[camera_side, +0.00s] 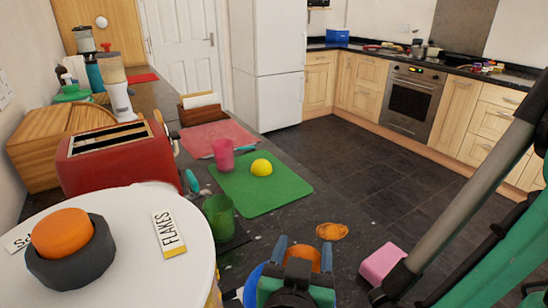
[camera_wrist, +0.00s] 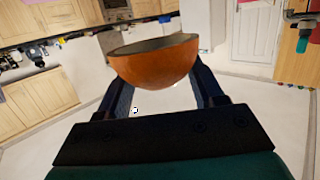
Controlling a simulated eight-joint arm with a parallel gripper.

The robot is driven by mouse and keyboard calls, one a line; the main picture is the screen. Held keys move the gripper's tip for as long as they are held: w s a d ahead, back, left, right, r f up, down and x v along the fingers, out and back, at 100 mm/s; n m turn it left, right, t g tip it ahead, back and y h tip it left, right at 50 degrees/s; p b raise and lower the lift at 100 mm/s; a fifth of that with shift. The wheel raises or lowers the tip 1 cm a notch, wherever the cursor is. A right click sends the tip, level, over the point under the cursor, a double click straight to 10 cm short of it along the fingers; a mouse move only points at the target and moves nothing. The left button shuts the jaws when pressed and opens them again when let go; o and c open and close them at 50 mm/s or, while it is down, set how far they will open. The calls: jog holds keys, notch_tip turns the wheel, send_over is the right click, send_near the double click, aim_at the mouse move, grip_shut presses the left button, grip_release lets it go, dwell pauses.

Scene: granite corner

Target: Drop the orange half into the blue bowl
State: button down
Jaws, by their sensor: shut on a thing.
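My gripper (camera_side: 304,246) is shut on the orange half (camera_side: 305,255), a rounded orange-brown dome. In the wrist view the orange half (camera_wrist: 155,65) sits between the two fingertips, rounded side towards the camera and darker flat face up. The blue bowl (camera_side: 253,284) shows at the bottom of the side view, just left of my gripper. Most of the bowl is hidden behind my gripper, so I cannot tell whether the orange half is over it. The wrist view does not show the bowl.
A green cup (camera_side: 218,215) stands left of my gripper. A flat orange oval (camera_side: 332,231) and a pink block (camera_side: 382,262) lie to the right. A green mat (camera_side: 290,187) holds a yellow ball-like fruit (camera_side: 261,167) and a pink cup (camera_side: 223,153). A red toaster (camera_side: 115,160) stands left.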

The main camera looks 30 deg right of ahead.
jog(key=shift+c, duration=0.2)
grip_release()
jog(key=shift+r, duration=0.1)
notch_tip(320, 180, up, 20)
dwell(0.7)
